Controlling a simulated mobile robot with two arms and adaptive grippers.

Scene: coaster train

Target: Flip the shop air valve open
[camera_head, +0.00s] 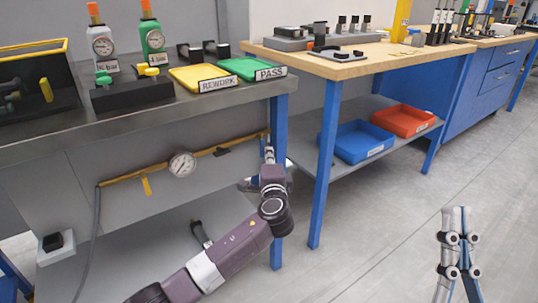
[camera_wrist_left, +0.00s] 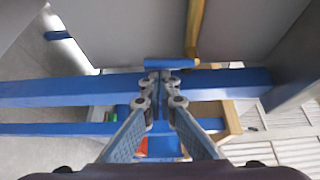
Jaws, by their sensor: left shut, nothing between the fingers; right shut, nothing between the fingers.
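A yellow air pipe (camera_head: 215,150) with a round white gauge (camera_head: 182,164) runs along the panel under the grey bench. My left gripper (camera_head: 268,146) is shut and empty at the pipe's right end, by the blue bench leg. In the left wrist view, a short blue bar (camera_wrist_left: 170,63) lies just beyond its fingertips (camera_wrist_left: 163,78), near the yellow pipe (camera_wrist_left: 195,25); I cannot tell if they touch. My right gripper (camera_head: 457,212) is shut and empty, over the floor.
The grey bench (camera_head: 215,110) above carries a yellow tray (camera_head: 190,78), a green tray (camera_head: 240,68) and gauges. A wooden-topped bench (camera_head: 385,58) stands to the right, with blue (camera_head: 362,142) and red (camera_head: 403,121) bins on its shelf. The floor at right is clear.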

